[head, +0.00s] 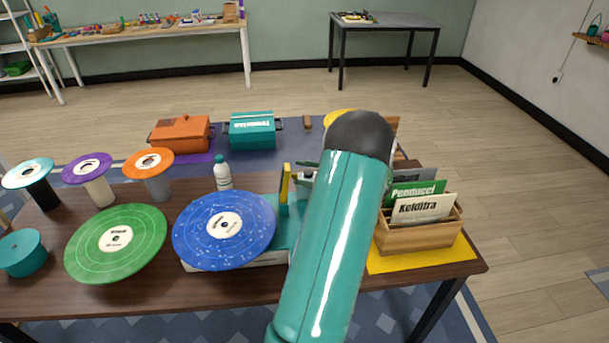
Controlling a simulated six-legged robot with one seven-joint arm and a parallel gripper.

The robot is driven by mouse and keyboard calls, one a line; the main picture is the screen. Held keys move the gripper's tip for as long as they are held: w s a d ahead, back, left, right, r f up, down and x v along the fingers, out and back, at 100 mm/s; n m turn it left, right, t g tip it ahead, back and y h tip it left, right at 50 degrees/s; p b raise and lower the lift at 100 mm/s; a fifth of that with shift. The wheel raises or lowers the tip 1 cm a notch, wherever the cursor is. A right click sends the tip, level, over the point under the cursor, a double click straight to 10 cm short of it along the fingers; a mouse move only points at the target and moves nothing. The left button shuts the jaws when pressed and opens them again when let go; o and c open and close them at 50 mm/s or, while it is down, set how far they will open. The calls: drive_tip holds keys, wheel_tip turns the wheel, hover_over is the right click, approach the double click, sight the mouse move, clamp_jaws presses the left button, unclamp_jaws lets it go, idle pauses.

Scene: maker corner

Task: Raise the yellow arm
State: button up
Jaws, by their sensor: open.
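The yellow arm (285,184) is a narrow bar that appears roughly upright on the teal deck of the turntable (287,216), right behind the blue record (224,230). The blue record covers most of the turntable's left side. My own teal arm link with its dark joint crosses the front and hides the turntable's right side. My gripper is hidden behind this link. A small dark and pale piece shows just right of the yellow arm, and I cannot tell what it belongs to.
A green record (115,243) lies left of the turntable, and a white bottle (222,174) stands behind it. A wooden record crate (420,238) stands at right on a yellow mat (440,258). Orange (180,133) and teal (252,130) boxes stand at the back. Several stands hold records at left.

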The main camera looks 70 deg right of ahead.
drive_tip(key=s+a+r, duration=0.2)
drive_tip(key=a+r, duration=0.3)
drive_tip(key=a, duration=0.1)
drive_tip(key=s+a+r, duration=0.2)
drive_tip(key=a+r, duration=0.4)
drive_tip(key=a, duration=0.1)
drive_tip(key=shift+s+a+r, duration=0.15)
drive_tip(key=shift+s+r, duration=0.1)
drive_tip(key=shift+s, duration=0.05)
drive_tip(key=w+a+n+g+y, duration=0.3)
drive_tip(key=w+a+n+g, duration=0.15)
drive_tip(key=w+a, duration=0.4)
drive_tip(key=w+a+n+g+y, duration=0.4)
drive_tip(key=w+a+g, duration=0.2)
drive_tip(key=a, duration=0.6)
drive_tip(key=a+r+n+g+h, duration=0.2)
drive_tip(key=a+n+h, duration=0.6)
drive_tip(key=a+n, duration=0.5)
drive_tip(key=a, duration=0.7)
drive_tip(key=shift+r+h, duration=0.15)
drive_tip(key=shift+h, duration=0.25)
